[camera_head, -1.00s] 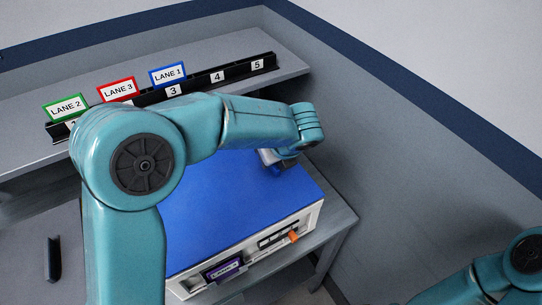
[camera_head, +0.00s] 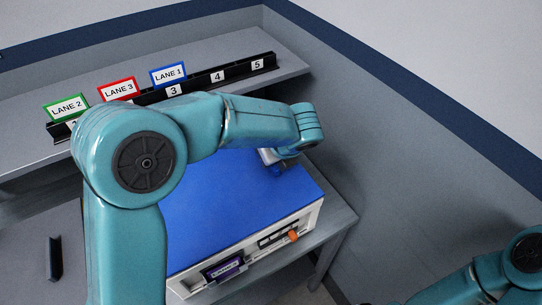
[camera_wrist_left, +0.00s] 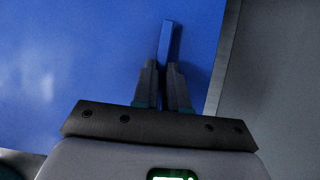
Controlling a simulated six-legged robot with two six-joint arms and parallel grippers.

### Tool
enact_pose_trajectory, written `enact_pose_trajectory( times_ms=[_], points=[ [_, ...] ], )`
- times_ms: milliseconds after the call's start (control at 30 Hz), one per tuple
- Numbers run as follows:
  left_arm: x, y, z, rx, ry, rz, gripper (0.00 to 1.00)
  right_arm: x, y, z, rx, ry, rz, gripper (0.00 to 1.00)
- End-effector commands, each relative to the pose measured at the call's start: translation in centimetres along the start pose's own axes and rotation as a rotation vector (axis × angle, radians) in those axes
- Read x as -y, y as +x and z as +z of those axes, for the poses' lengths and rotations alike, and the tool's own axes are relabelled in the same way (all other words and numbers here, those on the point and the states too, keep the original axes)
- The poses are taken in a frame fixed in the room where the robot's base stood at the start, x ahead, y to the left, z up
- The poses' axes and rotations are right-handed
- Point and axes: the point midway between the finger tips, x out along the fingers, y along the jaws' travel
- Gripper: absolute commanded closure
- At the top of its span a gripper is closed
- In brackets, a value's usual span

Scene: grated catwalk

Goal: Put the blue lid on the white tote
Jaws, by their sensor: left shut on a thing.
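The blue lid (camera_head: 235,205) lies flat over the white tote (camera_head: 315,217) in the head view, covering its top. The tote's pale side shows below the lid's front and right edges. My left gripper (camera_wrist_left: 166,88) is shut on the upright blue handle (camera_wrist_left: 166,40) of the lid, near one edge of it in the left wrist view. In the head view this hand is at the lid's far right, its fingers mostly hidden by the wrist. Whether the lid is fully seated on the far side is hidden by my arm. My right gripper is out of view; only part of that arm shows at lower right.
The tote stands on a grey table (camera_head: 338,222). Its front has a purple-framed label (camera_head: 224,268) and an orange piece (camera_head: 293,236). Behind is a shelf with a black numbered rail (camera_head: 235,72) and green, red and blue lane signs (camera_head: 168,75). A black bracket (camera_head: 55,258) lies at left.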

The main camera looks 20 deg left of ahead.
Motion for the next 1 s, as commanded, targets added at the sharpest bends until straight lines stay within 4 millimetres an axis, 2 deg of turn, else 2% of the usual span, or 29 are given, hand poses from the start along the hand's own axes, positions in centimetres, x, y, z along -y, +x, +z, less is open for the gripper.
enact_pose_trajectory(
  times_ms=[1000],
  points=[
    [0.00,0.65,-0.30,0.002,0.002,0.001,1.00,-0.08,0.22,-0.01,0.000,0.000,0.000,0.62]
  ],
)
